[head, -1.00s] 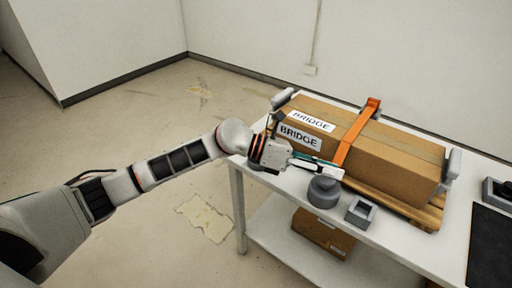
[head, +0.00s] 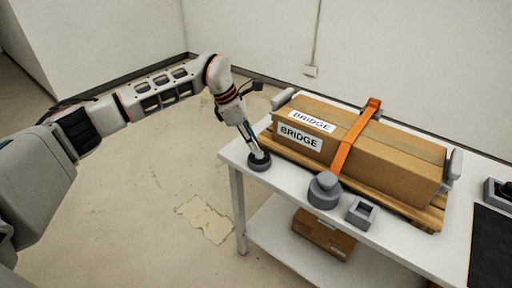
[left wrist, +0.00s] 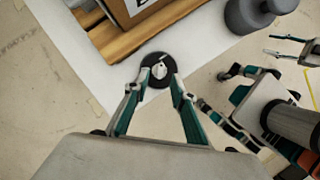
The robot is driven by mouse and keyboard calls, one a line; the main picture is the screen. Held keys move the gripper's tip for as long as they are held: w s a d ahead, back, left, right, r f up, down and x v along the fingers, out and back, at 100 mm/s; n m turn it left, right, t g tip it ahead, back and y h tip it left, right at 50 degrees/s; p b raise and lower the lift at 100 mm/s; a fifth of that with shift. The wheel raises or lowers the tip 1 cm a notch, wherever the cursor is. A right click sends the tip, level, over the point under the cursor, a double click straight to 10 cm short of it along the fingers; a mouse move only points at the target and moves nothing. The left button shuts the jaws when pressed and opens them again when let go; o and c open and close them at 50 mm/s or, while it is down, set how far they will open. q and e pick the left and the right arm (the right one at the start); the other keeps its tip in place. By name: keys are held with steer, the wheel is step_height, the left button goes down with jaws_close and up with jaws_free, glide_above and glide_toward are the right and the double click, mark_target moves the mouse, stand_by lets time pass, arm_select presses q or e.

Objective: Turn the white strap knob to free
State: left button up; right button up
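The white knob (left wrist: 160,70) sits at the centre of a dark round base (left wrist: 155,58) near the table's left corner. In the head view the base (head: 259,162) shows under my left gripper (head: 256,154), which points down at it. In the left wrist view my left gripper's fingertips (left wrist: 160,81) are apart, one on each side of the knob and low over the base. I cannot tell whether they touch the knob. My right gripper (left wrist: 252,55) shows at the right of the left wrist view, fingers spread and empty; it is outside the head view.
A cardboard box (head: 390,157) labelled BRIDGE lies on a wooden pallet (head: 401,207), under an orange strap (head: 353,137). A grey weight (head: 324,192) and a grey square holder (head: 361,213) stand in front on the white table (head: 290,192). Another box (head: 322,236) is on the lower shelf.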

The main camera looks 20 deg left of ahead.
mark_target(259, 154)
arm_select(q)
steer(key=shift+x, duration=1.5)
steer(key=shift+c, duration=0.4)
jaws_close()
